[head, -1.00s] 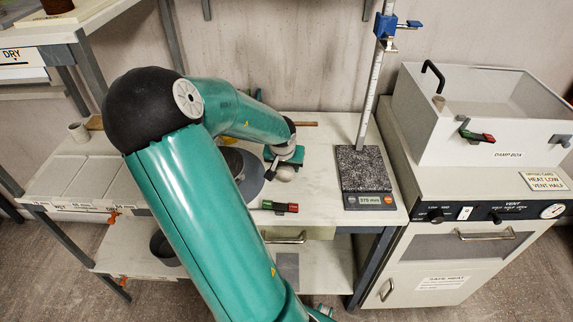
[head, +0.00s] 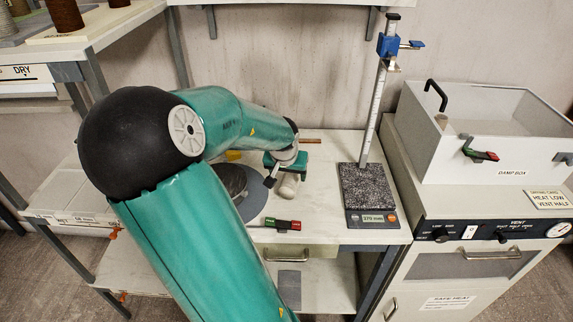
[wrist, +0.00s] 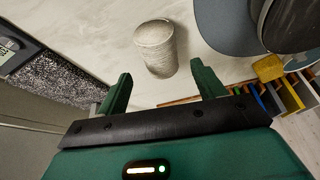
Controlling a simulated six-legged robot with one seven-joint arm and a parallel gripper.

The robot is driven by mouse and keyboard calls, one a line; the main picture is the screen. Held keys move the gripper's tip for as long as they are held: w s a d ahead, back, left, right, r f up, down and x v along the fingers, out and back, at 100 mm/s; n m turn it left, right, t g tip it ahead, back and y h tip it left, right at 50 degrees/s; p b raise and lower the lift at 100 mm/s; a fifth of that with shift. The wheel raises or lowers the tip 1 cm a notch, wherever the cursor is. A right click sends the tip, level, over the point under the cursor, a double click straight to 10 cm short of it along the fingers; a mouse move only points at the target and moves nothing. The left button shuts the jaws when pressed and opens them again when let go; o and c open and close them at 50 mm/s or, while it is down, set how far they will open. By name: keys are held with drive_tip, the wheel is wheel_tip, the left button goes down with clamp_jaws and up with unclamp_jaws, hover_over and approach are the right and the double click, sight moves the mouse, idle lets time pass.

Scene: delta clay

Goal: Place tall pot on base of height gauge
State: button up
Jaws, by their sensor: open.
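A pale grey, ridged cylindrical pot (wrist: 157,52) stands on the white bench top; I take it as the tall pot. In the head view the pot (head: 289,187) shows just below my green gripper (head: 285,164). In the wrist view my gripper (wrist: 162,88) is open and empty, with the pot ahead of its fingertips and between their lines, apart from them. The height gauge's speckled granite base (head: 366,184) is to the right of the pot in the head view, its top bare, with a ruled column at the back. The base (wrist: 62,80) is at left in the wrist view.
A dark wheel (head: 230,180) on a grey disc is left of the pot, partly behind my arm. A red-and-green handled tool (head: 282,225) lies at the bench front. The damp box (head: 490,135) is at right. A yellow block (wrist: 268,68) is near the wheel.

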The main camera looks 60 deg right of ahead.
drive_tip(key=shift+v, duration=2.8)
drive_tip(key=w+a+f+n+t+y, duration=0.1)
drive_tip(key=w+a+n+y, duration=0.3)
drive_tip(key=a, duration=0.6)
drive_tip(key=w+a+n+t+y, duration=0.1)
drive_tip(key=w+a+n+t, duration=0.1)
drive_tip(key=w+a, duration=0.5)
drive_tip(key=s+a+r+n+y, duration=0.1)
drive_tip(key=a+r+n, duration=0.3)
drive_tip(key=a, duration=1.1)
drive_tip(key=shift+v, duration=1.2)
drive_tip(key=s+a+r+n, duration=0.1)
drive_tip(key=a, duration=0.2)
drive_tip(key=s+a+r+n+t+h, duration=0.1)
drive_tip(key=s+a+r+n, duration=0.1)
drive_tip(key=a, duration=0.1)
drive_tip(key=s+a+r+n, duration=0.1)
drive_tip(key=s+a, duration=0.1)
drive_tip(key=a, duration=0.1)
drive_tip(key=shift+s+a+r+n+h, duration=0.25)
drive_tip(key=shift+a+r+n+h, duration=0.05)
drive_tip(key=shift+o, duration=0.4)
drive_tip(key=shift+s+a, duration=0.2)
drive_tip(key=shift+a, duration=0.05)
